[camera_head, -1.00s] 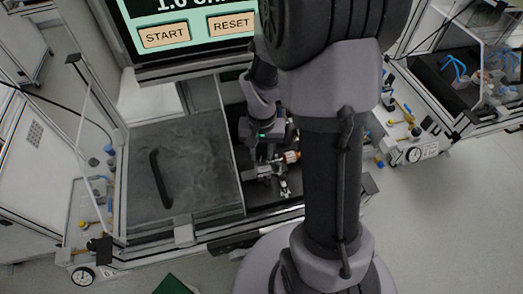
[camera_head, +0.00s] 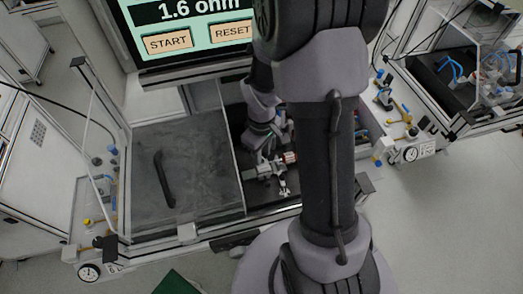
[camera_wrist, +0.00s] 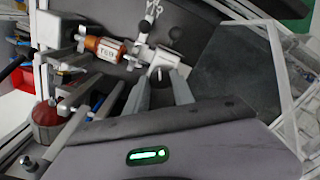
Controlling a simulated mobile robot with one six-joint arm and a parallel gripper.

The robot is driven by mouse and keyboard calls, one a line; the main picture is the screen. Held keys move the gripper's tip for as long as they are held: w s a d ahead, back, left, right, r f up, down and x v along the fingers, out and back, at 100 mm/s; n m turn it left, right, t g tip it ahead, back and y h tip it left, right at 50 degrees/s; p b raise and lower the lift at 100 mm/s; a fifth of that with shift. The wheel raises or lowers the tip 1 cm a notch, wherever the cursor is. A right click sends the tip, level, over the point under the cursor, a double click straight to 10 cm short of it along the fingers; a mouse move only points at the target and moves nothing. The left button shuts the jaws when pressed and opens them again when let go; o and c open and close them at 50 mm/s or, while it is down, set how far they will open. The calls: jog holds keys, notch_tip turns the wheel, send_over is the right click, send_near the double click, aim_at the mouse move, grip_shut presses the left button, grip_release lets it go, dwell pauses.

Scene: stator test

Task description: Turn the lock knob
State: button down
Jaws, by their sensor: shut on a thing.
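The test fixture, a grey metal clamp, shows in the head view (camera_head: 264,171) and the wrist view (camera_wrist: 167,58). It stands on the dark bench floor beside the grey panel. The orange-copper stator part (camera_wrist: 106,50) with a printed label sits in line with it, to its left in the wrist view. My gripper (camera_wrist: 160,78) comes down on the fixture, its two grey fingers either side of the small lock knob (camera_wrist: 160,71). It is shut on the knob, which is mostly hidden between the fingers. In the head view my arm partly covers the spot.
A screen (camera_head: 190,28) reading 1.6 ohm with START and RESET stands behind the bench. A grey panel with a black handle (camera_head: 163,180) lies left of the fixture. Blue and grey fittings (camera_wrist: 70,125) crowd the wrist view's left side. A metal frame bar (camera_wrist: 285,75) runs at right.

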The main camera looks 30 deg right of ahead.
jog(key=shift+n+p, duration=0.4)
jog(key=shift+n, duration=1.3)
jog(key=c, duration=1.1)
grip_release()
jog(key=shift+r, duration=0.1)
notch_tip(320, 180, up, 17)
jog(key=p, duration=0.5)
jog(key=shift+r, duration=0.15)
